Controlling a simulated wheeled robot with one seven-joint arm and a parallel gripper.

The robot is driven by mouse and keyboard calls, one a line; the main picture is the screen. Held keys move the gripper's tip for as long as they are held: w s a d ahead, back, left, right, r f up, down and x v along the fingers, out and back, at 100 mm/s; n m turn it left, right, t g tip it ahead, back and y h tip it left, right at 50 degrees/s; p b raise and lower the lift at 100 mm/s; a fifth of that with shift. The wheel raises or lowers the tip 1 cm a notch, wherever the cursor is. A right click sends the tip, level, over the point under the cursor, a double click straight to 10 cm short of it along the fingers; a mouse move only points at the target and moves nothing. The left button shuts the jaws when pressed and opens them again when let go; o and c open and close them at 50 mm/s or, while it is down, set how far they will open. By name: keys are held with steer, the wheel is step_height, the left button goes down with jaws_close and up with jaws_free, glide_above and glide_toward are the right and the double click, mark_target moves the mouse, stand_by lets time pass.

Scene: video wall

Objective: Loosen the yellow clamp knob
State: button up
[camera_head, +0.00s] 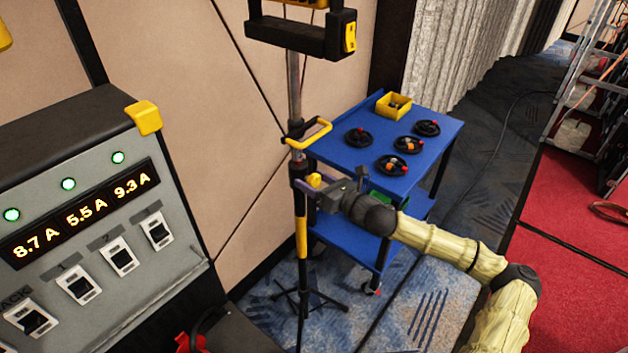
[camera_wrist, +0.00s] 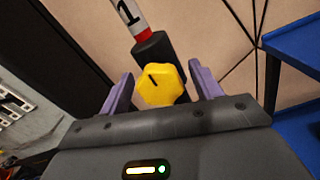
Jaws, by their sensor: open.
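The yellow clamp knob (camera_wrist: 160,85) shows in the wrist view as a faceted knob with a dark line on its face, on a black collar (camera_wrist: 156,48) of the stand's pole. In the head view the knob (camera_head: 314,181) sits on the upright pole (camera_head: 301,217), just left of my gripper (camera_head: 335,189). In the wrist view my gripper (camera_wrist: 161,88) is open, with one purple finger on each side of the knob. Gaps show between the fingers and the knob. Whether the fingers reach fully around its depth is unclear.
A yellow handle (camera_head: 310,135) juts out above the knob. A grey power panel (camera_head: 90,215) fills the left. Tripod legs (camera_head: 312,298) spread below.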

steer(key=c, duration=1)
steer(key=n+b, duration=0.1)
steer(key=n, duration=0.2)
steer(key=shift+n, duration=0.8)
steer(key=o, duration=1)
steer(key=shift+s, duration=0.1)
steer(key=b+v, duration=0.2)
steer(key=v, duration=1.5)
steer(key=shift+d, duration=0.2)
